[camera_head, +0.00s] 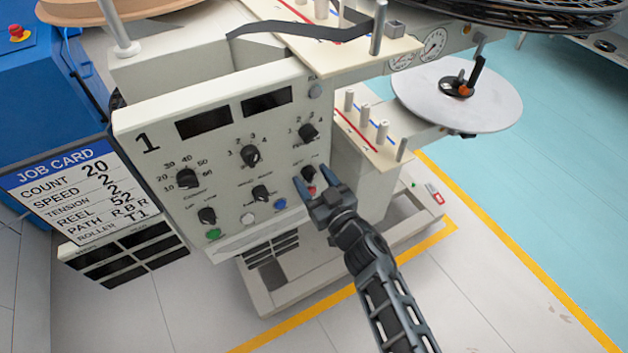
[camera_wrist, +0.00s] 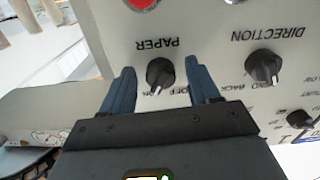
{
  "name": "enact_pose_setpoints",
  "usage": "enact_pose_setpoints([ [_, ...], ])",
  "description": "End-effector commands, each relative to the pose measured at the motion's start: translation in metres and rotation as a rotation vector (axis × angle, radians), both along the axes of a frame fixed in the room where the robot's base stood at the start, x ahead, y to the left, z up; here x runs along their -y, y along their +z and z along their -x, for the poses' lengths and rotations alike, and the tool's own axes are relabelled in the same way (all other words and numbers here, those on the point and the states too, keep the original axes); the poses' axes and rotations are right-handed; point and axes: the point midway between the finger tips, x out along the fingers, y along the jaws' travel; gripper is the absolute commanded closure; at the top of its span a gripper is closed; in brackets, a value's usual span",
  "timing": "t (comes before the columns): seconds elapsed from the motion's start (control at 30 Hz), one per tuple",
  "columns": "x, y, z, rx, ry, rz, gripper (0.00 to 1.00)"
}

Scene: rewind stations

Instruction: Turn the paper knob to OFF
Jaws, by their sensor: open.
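The paper knob (camera_wrist: 160,74) is a black knob on the pale panel, under an upside-down PAPER label in the wrist view. Its white pointer mark faces down and slightly left there, and the OFF label is to the lower right of it. The label on the other side is partly hidden. In the head view the paper knob (camera_head: 308,173) is at the panel's lower right. My gripper (camera_wrist: 161,68) is open, with one finger on each side of the knob. I cannot tell whether either finger touches it. In the head view my gripper (camera_head: 315,179) is at the panel's right edge.
The direction knob (camera_wrist: 263,67) is right of my gripper in the wrist view. A red button (camera_wrist: 142,4) is at its top edge. The panel (camera_head: 222,185) holds several other knobs and buttons. A job card (camera_head: 75,185) is on the left. A white disc (camera_head: 410,90) is right.

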Motion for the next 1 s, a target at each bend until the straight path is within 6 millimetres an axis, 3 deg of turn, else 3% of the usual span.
enact_pose_setpoints([
  [0.2, -0.0002, 0.0004, -0.0004, 0.0, 0.0, 0.0, 0.39],
  [0.8, -0.0001, 0.0004, -0.0001, 0.001, 0.0, -0.001, 0.95],
  [1.0, 0.0001, 0.0003, -0.0002, 0.009, 0.0, 0.011, 0.95],
])
